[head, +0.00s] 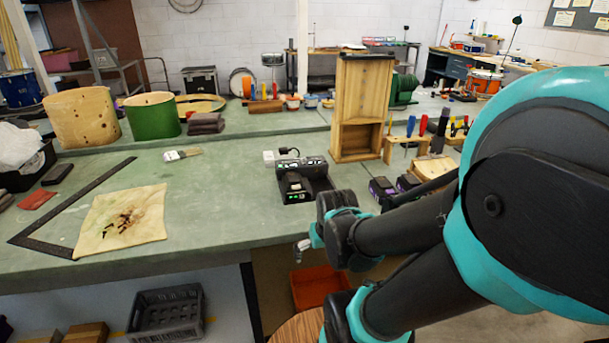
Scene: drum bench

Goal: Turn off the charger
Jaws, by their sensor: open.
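The charger (316,168) is a black unit on the green bench, right of the picture's middle. A dark battery-like block (294,181) sits at its front left, and small green-lit spots show on its front. A small white box (268,157) and a black plug-like piece (289,152) are just behind it. I cannot make out a switch clearly. My gripper (302,246) is below and in front of the charger, near the bench's front edge, apart from it. Only a small part of the gripper shows; my arm hides the rest. It is open, and I see nothing held.
A tall wooden box (361,110) stands behind the charger. Purple-and-black battery packs (381,188) and a wooden tool rack (406,147) are to its right. The bench between cloth and charger is clear.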

